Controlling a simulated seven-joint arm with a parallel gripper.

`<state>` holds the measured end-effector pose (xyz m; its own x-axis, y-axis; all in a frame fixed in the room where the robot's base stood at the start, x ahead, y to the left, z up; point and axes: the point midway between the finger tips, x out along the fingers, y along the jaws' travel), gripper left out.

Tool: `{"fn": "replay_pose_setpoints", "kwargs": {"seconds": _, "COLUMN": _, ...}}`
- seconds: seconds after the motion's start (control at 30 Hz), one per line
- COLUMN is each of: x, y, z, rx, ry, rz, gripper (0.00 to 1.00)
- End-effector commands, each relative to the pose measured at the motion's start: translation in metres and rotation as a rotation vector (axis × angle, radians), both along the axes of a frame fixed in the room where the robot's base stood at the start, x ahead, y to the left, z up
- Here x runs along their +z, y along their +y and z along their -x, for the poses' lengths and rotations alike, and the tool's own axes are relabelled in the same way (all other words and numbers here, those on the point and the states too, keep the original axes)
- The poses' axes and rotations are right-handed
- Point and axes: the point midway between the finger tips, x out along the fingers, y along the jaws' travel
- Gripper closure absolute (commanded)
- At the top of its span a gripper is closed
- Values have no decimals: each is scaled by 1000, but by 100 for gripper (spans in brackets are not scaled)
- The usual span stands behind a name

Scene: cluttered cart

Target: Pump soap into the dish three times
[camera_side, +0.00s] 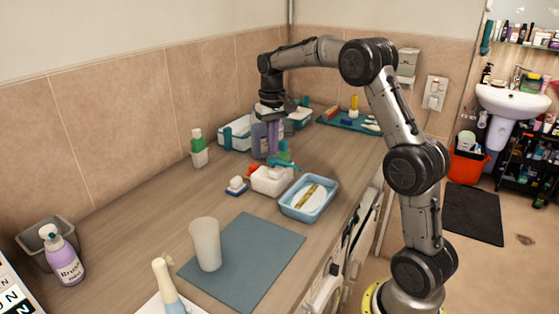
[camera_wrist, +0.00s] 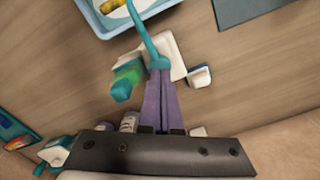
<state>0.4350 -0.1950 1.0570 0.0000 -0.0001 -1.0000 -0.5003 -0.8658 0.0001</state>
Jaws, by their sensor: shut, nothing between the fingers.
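A white soap dispenser (camera_side: 268,181) with a teal pump head and long spout (camera_side: 286,164) stands on the counter. The spout reaches toward a light blue tub (camera_side: 300,213) that holds a white dish (camera_side: 319,196) with a yellow item across it. In the wrist view, the spout (camera_wrist: 147,33) extends over the edge of the tub (camera_wrist: 103,30). My gripper (camera_side: 274,151) points down with its purple fingers together, just above the pump head. In the wrist view, its fingertips (camera_wrist: 158,74) are beside or over the pump head; contact cannot be told.
A green-topped bottle (camera_side: 198,150) stands by the wall and a small blue-and-white brush (camera_side: 237,186) lies left of the dispenser. A cup (camera_side: 205,245) stands on a blue-grey mat (camera_side: 250,260). Bottles and white boxes (camera_side: 235,133) crowd behind my gripper.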

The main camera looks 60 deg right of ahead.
Motion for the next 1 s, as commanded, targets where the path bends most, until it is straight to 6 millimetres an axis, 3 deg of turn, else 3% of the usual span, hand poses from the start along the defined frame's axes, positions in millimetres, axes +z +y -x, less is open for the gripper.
{"fn": "replay_pose_setpoints", "kwargs": {"seconds": 0.53, "x": 1, "y": 0, "z": 0, "rx": 0, "ry": 0, "rz": 0, "gripper": 100}}
{"fn": "replay_pose_setpoints", "kwargs": {"seconds": 1.0, "x": -13, "y": 0, "z": 0, "rx": 0, "ry": 0, "rz": 0, "gripper": 100}}
